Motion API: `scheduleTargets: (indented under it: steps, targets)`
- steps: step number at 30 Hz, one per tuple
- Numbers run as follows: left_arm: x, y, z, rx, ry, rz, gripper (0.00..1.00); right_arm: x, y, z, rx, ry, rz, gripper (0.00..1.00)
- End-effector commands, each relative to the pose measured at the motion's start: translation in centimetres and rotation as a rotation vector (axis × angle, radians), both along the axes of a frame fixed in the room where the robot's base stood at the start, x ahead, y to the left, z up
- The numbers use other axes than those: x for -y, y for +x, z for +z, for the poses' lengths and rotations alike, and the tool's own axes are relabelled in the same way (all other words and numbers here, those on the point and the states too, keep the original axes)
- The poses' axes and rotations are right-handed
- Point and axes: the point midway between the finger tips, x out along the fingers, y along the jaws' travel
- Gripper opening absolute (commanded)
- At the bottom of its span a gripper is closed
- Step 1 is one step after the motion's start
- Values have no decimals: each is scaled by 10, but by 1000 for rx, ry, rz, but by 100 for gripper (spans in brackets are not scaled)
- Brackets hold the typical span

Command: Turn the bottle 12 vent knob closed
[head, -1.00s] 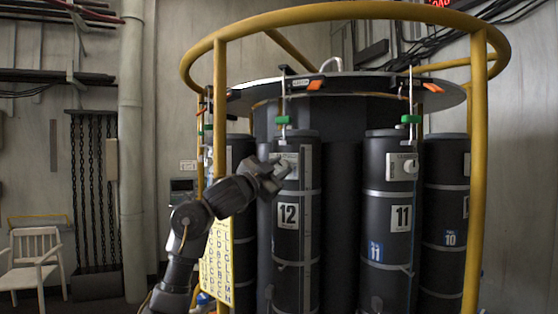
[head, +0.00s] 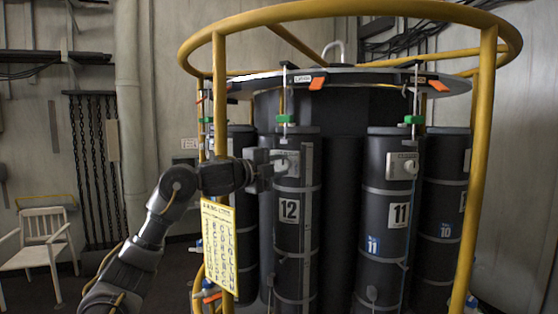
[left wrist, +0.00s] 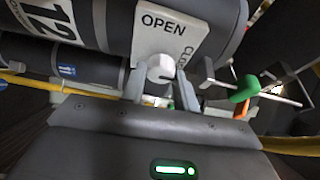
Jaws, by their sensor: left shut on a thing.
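Bottle 12 (head: 291,235) is a dark upright cylinder with a white "12" label, standing in the yellow-framed rack. Its vent knob (left wrist: 160,68) is a small white round knob on a pale plate (left wrist: 168,28) marked OPEN and, partly hidden, another word beginning "CL". In the head view the knob (head: 283,165) shows just right of my fingers. My left gripper (head: 268,165) comes in from the left at the height of the plate. In the left wrist view my left gripper (left wrist: 160,88) has one finger on each side of the knob and is shut on it. My right gripper is out of view.
Bottle 11 (head: 386,245) with its own knob stands to the right, and bottle 10 (head: 443,250) beyond it. A yellow ring frame (head: 484,150) surrounds the rack. A yellow chart (head: 218,245) hangs left of bottle 12. Green-handled valves (head: 285,119) sit above the bottles.

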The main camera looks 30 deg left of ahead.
Motion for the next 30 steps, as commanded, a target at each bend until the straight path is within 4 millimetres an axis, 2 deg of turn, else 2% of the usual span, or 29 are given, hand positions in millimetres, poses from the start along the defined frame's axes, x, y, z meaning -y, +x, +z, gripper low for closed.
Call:
scheduleTargets:
  steps: [6, 21, 22, 26, 30]
  targets:
    - [0, 0, 0, -11, 56, 0, 7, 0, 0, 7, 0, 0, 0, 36]
    - [0, 0, -1, -13, 71, 0, 7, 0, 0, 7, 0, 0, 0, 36]
    - [0, 0, -1, -14, 72, 0, 33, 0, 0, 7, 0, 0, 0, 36]
    - [0, 0, 0, -13, 70, 0, 50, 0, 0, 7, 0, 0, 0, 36]
    - [0, 0, 0, -13, 69, 0, 52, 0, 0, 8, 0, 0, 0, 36]
